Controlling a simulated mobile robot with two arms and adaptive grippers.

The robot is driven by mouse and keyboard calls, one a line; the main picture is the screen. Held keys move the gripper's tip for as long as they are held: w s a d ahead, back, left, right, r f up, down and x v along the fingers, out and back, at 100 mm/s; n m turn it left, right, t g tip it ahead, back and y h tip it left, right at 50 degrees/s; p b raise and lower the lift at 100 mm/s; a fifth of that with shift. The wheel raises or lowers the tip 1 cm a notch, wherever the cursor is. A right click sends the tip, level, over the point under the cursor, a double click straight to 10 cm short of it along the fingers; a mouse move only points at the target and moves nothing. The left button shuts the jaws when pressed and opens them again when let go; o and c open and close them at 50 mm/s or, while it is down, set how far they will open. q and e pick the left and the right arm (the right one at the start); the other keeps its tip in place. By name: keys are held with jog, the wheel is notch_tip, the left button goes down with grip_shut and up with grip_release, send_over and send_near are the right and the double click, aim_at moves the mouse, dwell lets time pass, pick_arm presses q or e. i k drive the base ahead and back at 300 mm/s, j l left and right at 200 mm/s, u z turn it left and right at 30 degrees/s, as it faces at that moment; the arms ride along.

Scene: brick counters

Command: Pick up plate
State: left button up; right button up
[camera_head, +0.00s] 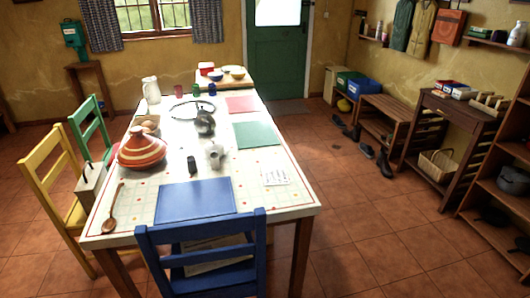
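A flat, round, pale thing with a dark rim (187,112) lies toward the far half of the long white table (278,207). It looks like a plate, but it is too small to be sure. A dark kettle-like object (205,124) stands just in front of it and may hide part of its near right edge. Neither of my grippers shows in the head view.
A striped tagine (140,150), a white jug (151,90), a wooden spoon (112,210) and a blue placemat (195,200) are on the table. Blue (205,255), yellow (50,185) and green chairs (90,125) flank it. The floor to the right (370,220) is mostly clear.

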aim_at(231, 67)
jog(key=i+l+z, duration=1.15)
jog(key=i, duration=0.25)
jog(key=i+l+z, duration=0.25)
jog(key=i, duration=0.25)
jog(key=i+j+u, duration=0.15)
jog(key=i+u, duration=0.25)
jog(key=i+j+u, duration=0.1)
jog(key=i+u, duration=0.65)
jog(key=i+l+u, duration=0.2)
jog(key=u, duration=0.15)
jog(key=i+u, duration=0.35)
jog(key=i, duration=0.25)
jog(key=i+l+u, duration=0.2)
jog(key=i+u, duration=0.15)
jog(key=i, duration=0.2)
jog(key=i+l+u, duration=0.35)
jog(key=i, duration=0.2)
jog(key=i+l+u, duration=0.35)
jog(key=i+l, duration=0.1)
jog(key=i, duration=0.05)
